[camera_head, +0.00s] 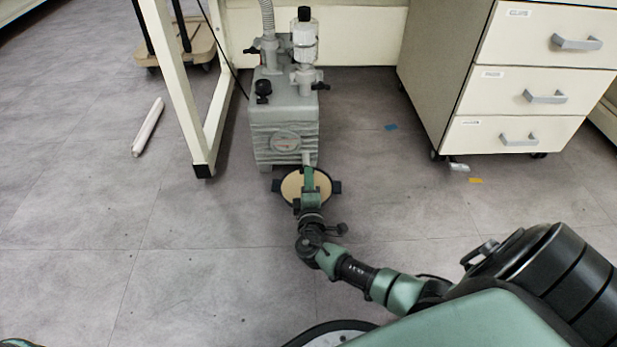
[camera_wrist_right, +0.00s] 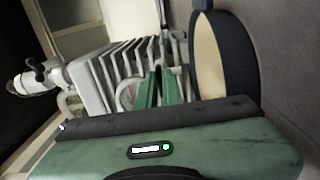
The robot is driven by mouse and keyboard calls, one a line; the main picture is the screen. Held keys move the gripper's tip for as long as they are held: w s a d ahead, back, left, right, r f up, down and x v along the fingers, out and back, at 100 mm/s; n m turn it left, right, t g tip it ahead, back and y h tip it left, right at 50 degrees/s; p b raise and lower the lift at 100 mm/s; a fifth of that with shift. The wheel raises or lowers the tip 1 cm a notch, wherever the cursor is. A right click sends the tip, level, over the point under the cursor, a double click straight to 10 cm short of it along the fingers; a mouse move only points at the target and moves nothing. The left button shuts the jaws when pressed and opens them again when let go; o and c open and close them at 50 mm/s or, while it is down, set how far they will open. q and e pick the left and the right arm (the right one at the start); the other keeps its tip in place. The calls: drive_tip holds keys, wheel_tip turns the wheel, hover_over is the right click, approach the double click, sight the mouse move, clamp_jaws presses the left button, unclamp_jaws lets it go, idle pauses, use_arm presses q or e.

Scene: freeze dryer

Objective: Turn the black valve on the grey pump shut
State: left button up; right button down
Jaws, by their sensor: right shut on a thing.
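The grey pump (camera_head: 284,125) stands on the floor below the bench, with a round gauge (camera_head: 286,141) on its front. It also shows in the right wrist view (camera_wrist_right: 92,85). My right gripper (camera_head: 308,172) is at the pump's lower front, below and right of the gauge, at a short pale outlet (camera_head: 306,157). Its green fingers (camera_wrist_right: 158,75) are close together in the wrist view, shut on the black valve, which they almost wholly hide. How far the valve is turned cannot be told. My left gripper is not in view.
A round black pan with a tan inside (camera_head: 292,188) lies on the floor under my right gripper. A bench leg (camera_head: 186,110) is left, drawers (camera_head: 520,105) right. Floor in front is mostly clear.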

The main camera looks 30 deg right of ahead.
drive_tip(key=shift+f, duration=0.1)
drive_tip(key=c, duration=1.6)
unclamp_jaws()
drive_tip(key=shift+o, duration=0.2)
drive_tip(key=p+v, duration=0.3)
drive_tip(key=v, duration=0.4)
drive_tip(key=shift+p, duration=0.35)
drive_tip(key=shift+s+a, duration=0.25)
drive_tip(key=shift+s, duration=0.2)
